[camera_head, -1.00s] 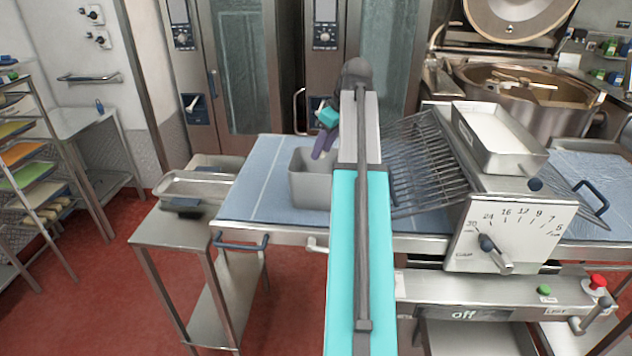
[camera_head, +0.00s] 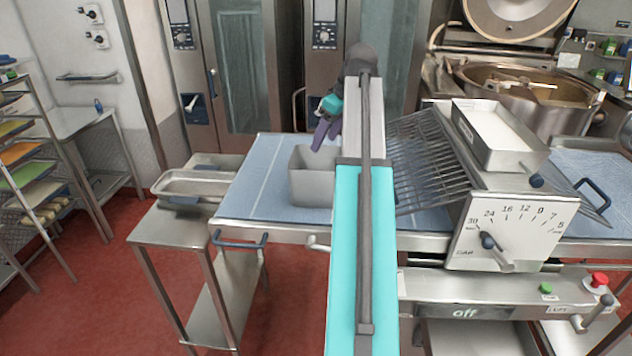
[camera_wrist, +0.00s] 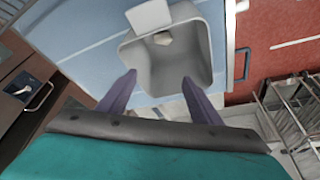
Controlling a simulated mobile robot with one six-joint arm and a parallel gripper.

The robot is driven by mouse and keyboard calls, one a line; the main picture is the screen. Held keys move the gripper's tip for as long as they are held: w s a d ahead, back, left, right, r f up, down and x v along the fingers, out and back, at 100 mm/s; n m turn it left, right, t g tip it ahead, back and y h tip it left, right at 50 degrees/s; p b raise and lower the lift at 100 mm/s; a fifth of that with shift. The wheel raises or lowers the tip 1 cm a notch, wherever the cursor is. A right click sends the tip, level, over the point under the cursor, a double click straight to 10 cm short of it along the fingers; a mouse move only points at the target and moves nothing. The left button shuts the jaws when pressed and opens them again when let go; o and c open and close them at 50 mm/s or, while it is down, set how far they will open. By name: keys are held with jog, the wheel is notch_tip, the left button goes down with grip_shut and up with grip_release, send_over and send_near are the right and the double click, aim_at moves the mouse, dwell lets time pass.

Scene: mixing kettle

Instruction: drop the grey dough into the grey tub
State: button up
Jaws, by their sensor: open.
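The grey tub (camera_head: 311,183) stands upright on the blue table top. In the wrist view the tub (camera_wrist: 197,45) lies beyond my fingers, its open mouth facing the camera. A small pale grey lump, seemingly the grey dough (camera_wrist: 163,39), is inside it, partly covered by a pale flat rectangular piece I cannot identify. In the head view the tub's wall hides the dough. My gripper (camera_head: 326,132) is above the tub's back edge, with its purple fingers clear of it. In the wrist view my gripper (camera_wrist: 159,77) is open with nothing between the fingers.
A sloping wire rack (camera_head: 428,160) and a machine with a dial (camera_head: 510,235) stand to the right of the tub. A metal tray (camera_head: 195,184) sits on a side stand at left. The blue table top (camera_head: 262,185) is bare left of the tub.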

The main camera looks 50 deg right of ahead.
jog(key=b+v, duration=0.3)
jog(key=v, duration=0.8)
jog(key=shift+b, duration=0.35)
jog(key=shift+f, duration=0.1)
dwell(0.5)
